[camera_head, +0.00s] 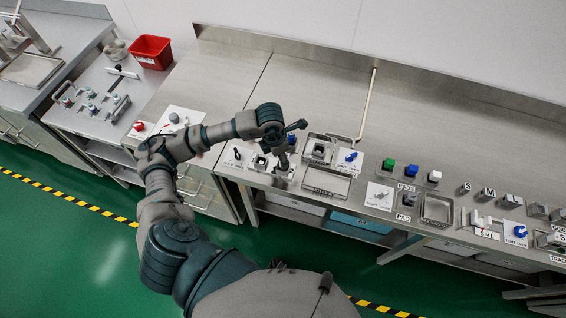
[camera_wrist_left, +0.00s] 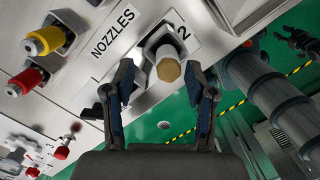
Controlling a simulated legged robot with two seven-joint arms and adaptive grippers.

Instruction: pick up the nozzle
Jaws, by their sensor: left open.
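In the left wrist view, a nozzle with a tan, faceted tip (camera_wrist_left: 168,69) sits in a grey holder beside the number 2 on a panel marked NOZZLES. My left gripper (camera_wrist_left: 161,82) is open, one finger on each side of the tan tip, with visible gaps; I cannot tell its depth relative to the tip. A yellow nozzle (camera_wrist_left: 43,41) and a red nozzle (camera_wrist_left: 22,82) sit in holders to the left. In the head view, my left gripper (camera_head: 283,158) is over the bench's front edge and hides part of the nozzle area.
A small tray (camera_head: 326,182) and a blue-handled fixture (camera_head: 350,156) stand just right of the gripper. Coloured blocks and labelled parts line the bench further right. A red bin (camera_head: 151,52) stands at the back left. The rear bench top is mostly clear.

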